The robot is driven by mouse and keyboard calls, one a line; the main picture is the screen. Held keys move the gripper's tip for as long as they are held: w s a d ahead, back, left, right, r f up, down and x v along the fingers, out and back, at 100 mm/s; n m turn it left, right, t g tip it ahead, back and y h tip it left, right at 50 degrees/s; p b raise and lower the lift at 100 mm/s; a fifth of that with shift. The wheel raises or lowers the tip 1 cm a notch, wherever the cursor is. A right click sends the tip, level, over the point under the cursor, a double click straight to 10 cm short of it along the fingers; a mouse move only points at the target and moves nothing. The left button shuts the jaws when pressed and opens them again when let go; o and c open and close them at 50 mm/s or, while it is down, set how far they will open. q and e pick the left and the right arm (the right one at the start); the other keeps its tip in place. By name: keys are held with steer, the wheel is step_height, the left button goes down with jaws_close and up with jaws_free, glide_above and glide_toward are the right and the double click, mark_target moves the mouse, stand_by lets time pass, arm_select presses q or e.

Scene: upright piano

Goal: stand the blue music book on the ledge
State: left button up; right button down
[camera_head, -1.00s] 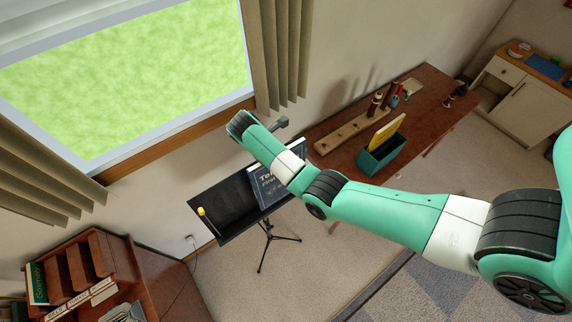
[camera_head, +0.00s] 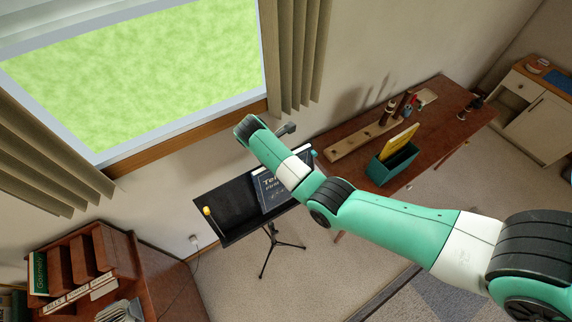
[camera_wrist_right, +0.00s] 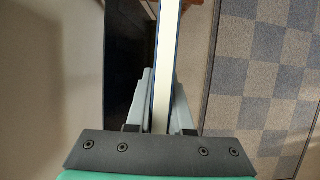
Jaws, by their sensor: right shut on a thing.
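The blue music book (camera_head: 273,192) with pale lettering on its cover is at the right part of the black music stand (camera_head: 236,219) in the head view. My right arm covers part of it. My right gripper (camera_wrist_right: 163,82) is shut on the book in the right wrist view, with one finger on each side. There the book (camera_wrist_right: 168,45) shows edge-on as a white strip of pages between thin blue covers. The black desk of the stand lies just left of it. Whether the book touches the ledge cannot be told. My left gripper is not in view.
A small yellow-ended object (camera_head: 207,211) is at the stand's left end. A brown table (camera_head: 440,130) behind to the right holds a teal box (camera_head: 393,165) with a yellow book. A wooden cabinet (camera_head: 110,270) stands at lower left. Window and curtains are behind.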

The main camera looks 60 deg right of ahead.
steer(key=shift+f+b, duration=1.45)
steer(key=shift+f, duration=1.25)
steer(key=shift+w+d+b, duration=0.5)
steer(key=shift+w+b, duration=0.35)
steer(key=shift+b, duration=0.9)
steer(key=c, duration=0.7)
jaws_free()
